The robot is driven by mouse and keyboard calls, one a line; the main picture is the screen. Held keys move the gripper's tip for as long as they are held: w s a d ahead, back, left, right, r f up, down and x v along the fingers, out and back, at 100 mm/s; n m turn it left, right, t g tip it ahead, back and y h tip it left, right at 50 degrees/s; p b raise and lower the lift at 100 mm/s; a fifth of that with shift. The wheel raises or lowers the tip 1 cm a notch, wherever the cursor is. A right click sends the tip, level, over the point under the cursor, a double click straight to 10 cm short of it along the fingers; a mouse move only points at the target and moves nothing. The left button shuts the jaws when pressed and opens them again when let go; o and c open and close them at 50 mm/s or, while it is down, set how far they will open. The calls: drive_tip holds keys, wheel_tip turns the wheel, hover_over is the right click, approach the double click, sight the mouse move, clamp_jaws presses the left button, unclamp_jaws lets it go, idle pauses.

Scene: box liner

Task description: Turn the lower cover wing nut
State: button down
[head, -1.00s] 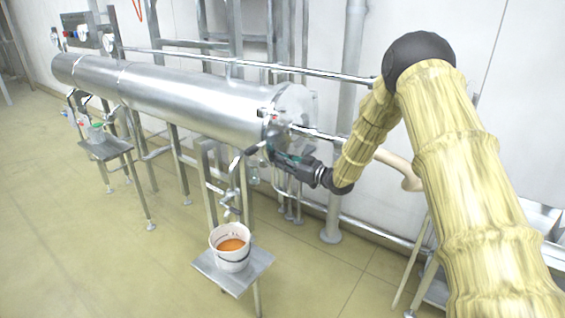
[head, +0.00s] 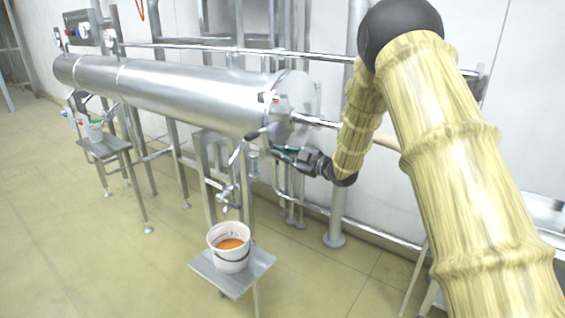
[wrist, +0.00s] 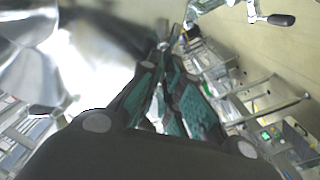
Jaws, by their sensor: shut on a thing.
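The steel cylinder (head: 180,92) lies horizontally, with its round end cover (head: 294,95) at the right. My gripper (head: 277,151) is at the lower edge of this cover, reaching in from the right. In the wrist view its two dark, green-padded fingers (wrist: 166,45) converge at their tips. The gripper is shut on a small piece at the cover's lower edge, taken to be the lower wing nut. The nut itself is mostly hidden by the fingertips, and its angle cannot be told.
A black-tipped lever (head: 252,135) sticks out just left of my gripper; it also shows in the wrist view (wrist: 281,20). A white bucket of orange liquid (head: 229,247) stands on a small steel stand (head: 262,262) below. A rod (head: 312,120) projects from the cover above my gripper.

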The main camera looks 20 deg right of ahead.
drive_tip(key=n+b, duration=0.2)
drive_tip(key=f+n+b, duration=0.1)
drive_tip(key=b, duration=0.1)
drive_tip(key=n+b, duration=0.2)
drive_tip(key=b, duration=0.1)
drive_tip(key=shift+s+a+f+n, duration=0.2)
drive_tip(key=shift+a+f+n, duration=0.1)
drive_tip(key=shift+f, duration=0.05)
drive_tip(key=n+b, duration=0.2)
drive_tip(key=b, duration=0.1)
drive_tip(key=shift+f+n, duration=0.2)
drive_tip(key=shift+n, duration=0.2)
drive_tip(key=shift+n+b, duration=0.8)
drive_tip(key=shift+b, duration=0.3)
drive_tip(key=c, duration=1.6)
unclamp_jaws()
drive_tip(key=shift+r, duration=0.1)
drive_tip(key=v, duration=1.2)
